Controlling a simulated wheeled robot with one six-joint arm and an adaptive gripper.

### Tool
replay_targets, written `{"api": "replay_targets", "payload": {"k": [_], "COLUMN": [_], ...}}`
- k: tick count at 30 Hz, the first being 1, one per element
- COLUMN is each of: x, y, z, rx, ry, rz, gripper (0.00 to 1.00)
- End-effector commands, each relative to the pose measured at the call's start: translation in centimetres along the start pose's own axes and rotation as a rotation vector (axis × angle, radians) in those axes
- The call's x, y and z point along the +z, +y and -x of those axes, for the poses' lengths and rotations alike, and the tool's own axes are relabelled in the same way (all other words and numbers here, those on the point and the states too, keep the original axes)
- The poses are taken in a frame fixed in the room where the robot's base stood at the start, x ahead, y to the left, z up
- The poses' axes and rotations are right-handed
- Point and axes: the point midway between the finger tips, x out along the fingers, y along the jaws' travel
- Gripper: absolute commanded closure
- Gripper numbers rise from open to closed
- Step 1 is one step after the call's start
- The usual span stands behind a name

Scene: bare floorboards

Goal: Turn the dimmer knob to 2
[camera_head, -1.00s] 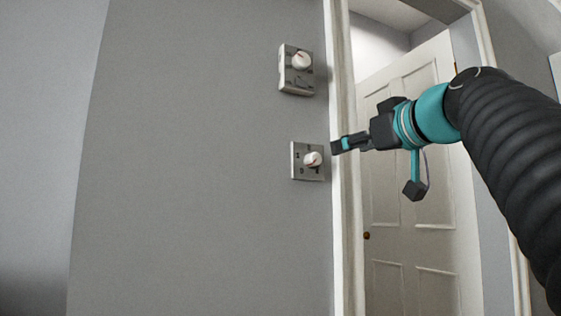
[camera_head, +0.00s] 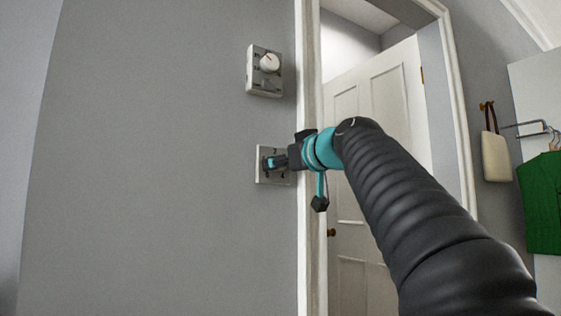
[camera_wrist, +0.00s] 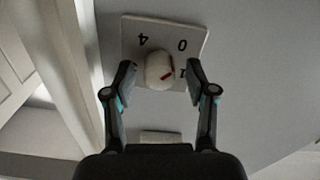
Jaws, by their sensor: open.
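The dimmer knob (camera_wrist: 157,72) is a round white knob with a red mark on its right side in the wrist view. It sits on a pale square wall plate (camera_wrist: 136,28) with dark digits; a 4 and a 0 show, and another digit is partly hidden by the right finger. In the head view, my gripper covers the knob and part of the plate (camera_head: 262,178). My gripper (camera_head: 268,163) is open, with one finger on each side of the knob. Gaps show between the fingertips and the knob in the wrist view.
Another white box with a knob (camera_head: 264,70) is on the wall above the plate. A white door frame (camera_head: 309,240) stands close to the plate's right, with a panelled door (camera_head: 375,95) beyond. A bag (camera_head: 496,157) and green garment (camera_head: 542,200) hang at far right.

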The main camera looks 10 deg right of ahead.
Motion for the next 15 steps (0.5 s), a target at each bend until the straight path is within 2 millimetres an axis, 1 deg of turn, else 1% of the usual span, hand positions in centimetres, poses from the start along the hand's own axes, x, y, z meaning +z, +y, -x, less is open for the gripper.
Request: {"api": "replay_targets", "payload": {"k": [5,6,8,9,11,12,15], "x": [0.03,0.03,0.03,0.03,0.03,0.03,-0.04], "y": [0.00,0.00,0.00,0.00,0.00,0.00,-0.31], "z": [-0.01,-0.01,0.00,0.00,0.00,0.00,-0.09], "rx": [0.000,0.000,0.000,0.000,0.000,0.000,-0.001], "ry": [0.000,0.000,0.000,0.000,0.000,0.000,0.000], "rz": [0.000,0.000,0.000,0.000,0.000,0.000,0.000], "gripper": [0.44,0.49,0.64,0.74,0.89,0.99,1.00]}}
